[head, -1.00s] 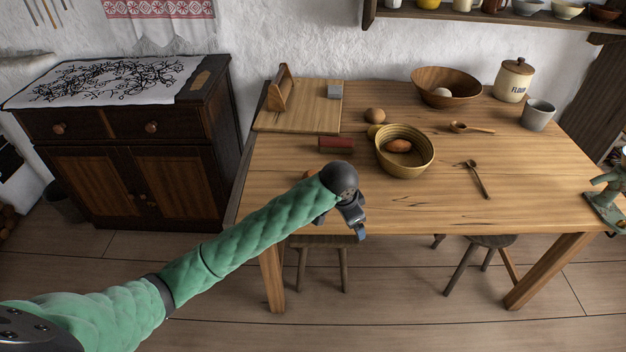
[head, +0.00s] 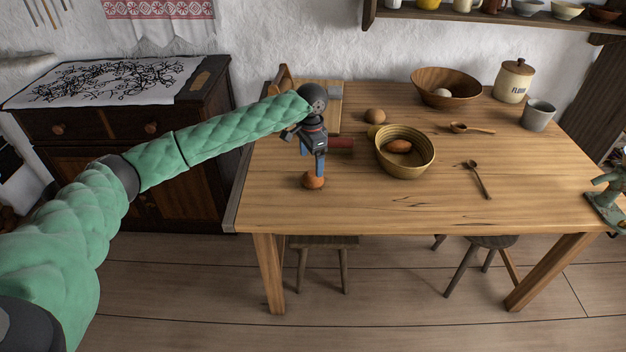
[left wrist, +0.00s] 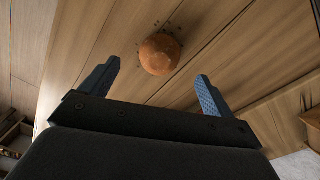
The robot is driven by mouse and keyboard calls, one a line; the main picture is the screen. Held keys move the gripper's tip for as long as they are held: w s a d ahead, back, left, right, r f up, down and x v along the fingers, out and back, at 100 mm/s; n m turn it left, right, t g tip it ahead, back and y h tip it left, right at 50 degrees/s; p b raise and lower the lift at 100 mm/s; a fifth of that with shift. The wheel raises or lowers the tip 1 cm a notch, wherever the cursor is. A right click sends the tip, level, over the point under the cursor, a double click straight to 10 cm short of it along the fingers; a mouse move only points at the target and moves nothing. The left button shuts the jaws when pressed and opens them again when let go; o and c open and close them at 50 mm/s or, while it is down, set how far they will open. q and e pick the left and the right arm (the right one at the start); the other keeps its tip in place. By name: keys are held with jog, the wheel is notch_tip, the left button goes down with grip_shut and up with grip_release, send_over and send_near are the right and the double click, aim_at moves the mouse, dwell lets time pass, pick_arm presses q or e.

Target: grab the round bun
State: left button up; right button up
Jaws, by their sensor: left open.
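A round orange-brown bun (head: 313,182) lies on the table near its front left part. It also shows in the left wrist view (left wrist: 160,54), whole and uncovered, ahead of the gap between my fingers. My left gripper (head: 314,167) is over the bun in the head view, fingers pointing down. In the left wrist view my left gripper (left wrist: 157,82) is open and empty, with one blue finger on each side of the bun's line. The fingers seem apart from the bun.
A basket (head: 431,157) holding a brown oval roll (head: 398,146) stands right of my gripper. A round brown item (head: 375,116) lies behind it. A dark red block (head: 341,142) and a wooden board (head: 333,121) are behind my gripper. The front middle of the table is clear.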

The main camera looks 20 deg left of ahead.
aim_at(313, 174)
pick_arm(q)
jog(key=shift+f, duration=0.85)
jog(key=shift+f+p, duration=0.4)
jog(key=shift+f, duration=0.25)
jog(key=f, duration=0.1)
jog(key=f+p, duration=0.1)
jog(key=f, duration=0.1)
jog(key=shift+w+d+f, duration=0.15)
jog(key=shift+w+f, duration=0.05)
jog(key=shift+f, duration=0.55)
jog(key=c, duration=1)
pick_arm(e)
jog(key=shift+g+h, duration=0.4)
jog(key=d+r, duration=0.1)
jog(key=s+d+r, duration=0.1)
jog(key=r, duration=0.1)
jog(key=shift+d+r, duration=0.1)
